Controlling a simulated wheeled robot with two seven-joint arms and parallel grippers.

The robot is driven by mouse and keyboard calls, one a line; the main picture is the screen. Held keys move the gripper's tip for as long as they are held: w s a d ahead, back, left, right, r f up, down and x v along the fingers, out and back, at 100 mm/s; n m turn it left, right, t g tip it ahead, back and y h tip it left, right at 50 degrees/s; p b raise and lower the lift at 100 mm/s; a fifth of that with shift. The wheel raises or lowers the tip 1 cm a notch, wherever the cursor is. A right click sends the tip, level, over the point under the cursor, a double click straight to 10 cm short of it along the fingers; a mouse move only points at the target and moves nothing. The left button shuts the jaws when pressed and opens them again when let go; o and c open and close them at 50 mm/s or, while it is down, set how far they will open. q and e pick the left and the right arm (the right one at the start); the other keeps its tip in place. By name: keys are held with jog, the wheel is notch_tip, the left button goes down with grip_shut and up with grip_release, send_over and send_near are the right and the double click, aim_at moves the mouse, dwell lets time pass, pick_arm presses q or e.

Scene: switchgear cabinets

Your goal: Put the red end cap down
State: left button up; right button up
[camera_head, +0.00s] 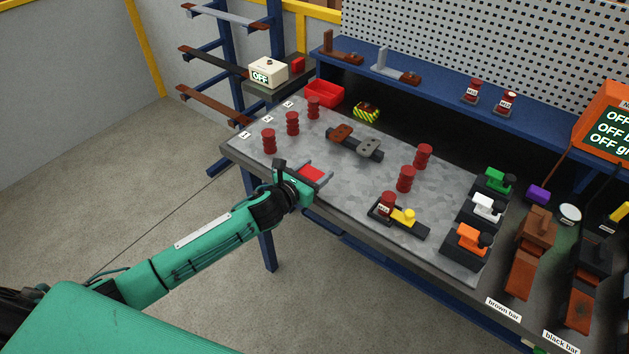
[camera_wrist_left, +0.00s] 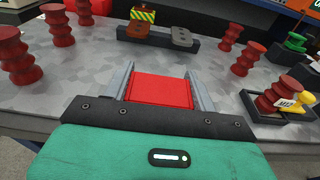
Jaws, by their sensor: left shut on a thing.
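The red end cap (camera_wrist_left: 162,90) is a flat red piece between the two fingers of my left gripper (camera_wrist_left: 162,85) in the wrist view. In the head view the red end cap (camera_head: 312,174) shows at the end of my left arm, with the left gripper (camera_head: 314,172) shut on it. The gripper is over the front edge of the grey worktable (camera_head: 340,190). Whether the cap touches the table cannot be told. My right gripper is not in view.
Several red ribbed insulators stand on the table, one at the left (camera_head: 269,141) and one nearer the middle (camera_head: 405,179). A red tray (camera_head: 323,93) stands at the back left. A bracket with brown and grey pieces (camera_head: 355,143) lies mid-table. Bare tabletop lies between them.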

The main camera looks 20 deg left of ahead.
aim_at(314, 180)
pick_arm(q)
notch_tip(314, 180, down, 3)
jog(key=shift+f, duration=0.45)
jog(key=shift+f, duration=0.15)
jog(key=o, duration=1.1)
